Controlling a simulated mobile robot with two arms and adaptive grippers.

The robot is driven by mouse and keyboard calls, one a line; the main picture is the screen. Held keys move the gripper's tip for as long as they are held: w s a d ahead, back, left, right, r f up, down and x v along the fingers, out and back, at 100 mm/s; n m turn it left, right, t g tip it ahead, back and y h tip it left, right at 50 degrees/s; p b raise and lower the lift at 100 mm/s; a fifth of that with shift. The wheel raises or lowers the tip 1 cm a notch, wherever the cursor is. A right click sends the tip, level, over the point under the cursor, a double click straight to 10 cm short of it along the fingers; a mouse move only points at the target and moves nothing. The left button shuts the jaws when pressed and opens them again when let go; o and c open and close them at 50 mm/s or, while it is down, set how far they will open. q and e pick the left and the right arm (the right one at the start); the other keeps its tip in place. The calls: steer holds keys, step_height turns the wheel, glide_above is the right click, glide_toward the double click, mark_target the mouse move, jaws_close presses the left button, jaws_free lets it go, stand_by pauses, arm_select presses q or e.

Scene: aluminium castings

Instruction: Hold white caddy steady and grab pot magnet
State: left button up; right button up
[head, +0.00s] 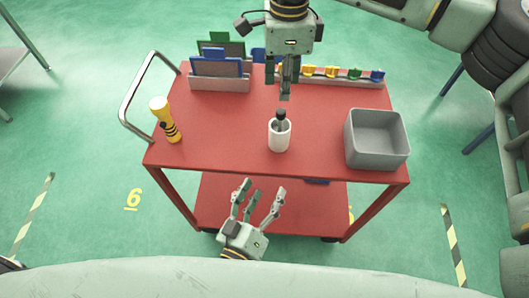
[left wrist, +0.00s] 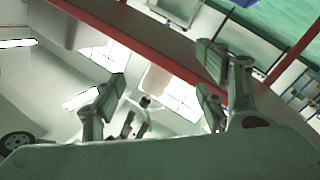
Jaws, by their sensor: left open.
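The white caddy (head: 279,140) stands upright on the red cart top, near its front edge. A dark knobbed item, seemingly the pot magnet (head: 281,115), sticks up out of the caddy's mouth; its lower part is hidden inside. My left gripper (head: 259,192) is in front of the cart, below the caddy in the head view, with its fingers spread and empty. The left wrist view shows its open fingers (left wrist: 160,95) near the red cart edge. My right gripper (head: 283,90) points down over the cart beyond the caddy, apart from it; its fingers overlap in the picture.
A grey bin (head: 376,160) stands at the cart's right. A holder with blue and green panels (head: 218,75) and a rack with coloured pieces (head: 345,76) line the back.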

arm_select(q)
steer(key=t, duration=0.1)
glide_toward(274, 140)
steer(key=s+d, duration=0.2)
steer(key=s, duration=0.1)
step_height(274, 140, up, 3)
steer(key=w+m+h, duration=0.1)
steer(key=w, duration=0.1)
arm_select(e)
steer(key=shift+s, duration=0.1)
arm_select(q)
steer(key=w+m, duration=0.2)
steer(key=w+f+m+g, duration=0.1)
steer(key=w+m, duration=0.1)
steer(key=w+a+f+m+h, duration=0.1)
steer(key=w+m, duration=0.1)
steer(key=shift+m+g, duration=0.3)
steer(key=shift+g, duration=0.1)
arm_select(e)
steer(key=shift+w, duration=0.2)
arm_select(q)
steer(key=shift+w+d+f, duration=0.1)
steer(key=shift+w, duration=0.25)
steer(key=x, duration=0.7)
steer(key=shift+s, duration=0.1)
arm_select(e)
steer(key=shift+s, duration=0.1)
arm_select(q)
steer(key=c, duration=1.3)
